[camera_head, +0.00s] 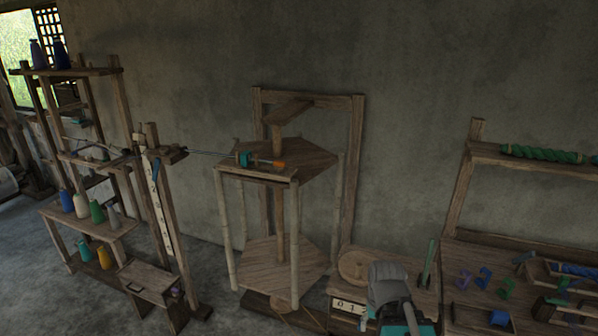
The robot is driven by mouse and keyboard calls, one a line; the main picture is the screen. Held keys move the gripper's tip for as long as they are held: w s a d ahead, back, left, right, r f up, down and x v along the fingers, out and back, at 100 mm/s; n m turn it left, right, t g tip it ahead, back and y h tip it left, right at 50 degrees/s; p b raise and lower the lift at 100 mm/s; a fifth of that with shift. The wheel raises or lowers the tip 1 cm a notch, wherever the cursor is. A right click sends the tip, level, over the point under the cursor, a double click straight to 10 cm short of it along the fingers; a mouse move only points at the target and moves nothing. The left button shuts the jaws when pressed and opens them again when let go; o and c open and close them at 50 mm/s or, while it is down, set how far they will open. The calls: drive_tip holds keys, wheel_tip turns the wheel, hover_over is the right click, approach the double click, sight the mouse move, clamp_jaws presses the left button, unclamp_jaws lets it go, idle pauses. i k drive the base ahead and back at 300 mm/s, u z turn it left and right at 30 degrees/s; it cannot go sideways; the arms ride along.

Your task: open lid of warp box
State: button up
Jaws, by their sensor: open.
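A small wooden box (147,281) with a flat top stands low at the left, in front of the bobbin shelf. Its top lies flat and looks shut, with a small dark detail on it. I take it for the warp box, but no label on it can be read. A grey and teal part of my own arm rises at the bottom, right of centre, well to the right of this box. My gripper's fingers cannot be made out in this view.
A post with a pale scale (162,207) stands just right of the box. A six-sided wooden reel frame (308,160) fills the middle. A shelf with several coloured bobbins (97,212) is behind the box. A workbench (462,257) with small parts is at the right.

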sight(155, 280)
drive_tip(key=u, duration=1.15)
drive_tip(key=i, duration=2.15)
drive_tip(key=u, duration=0.65)
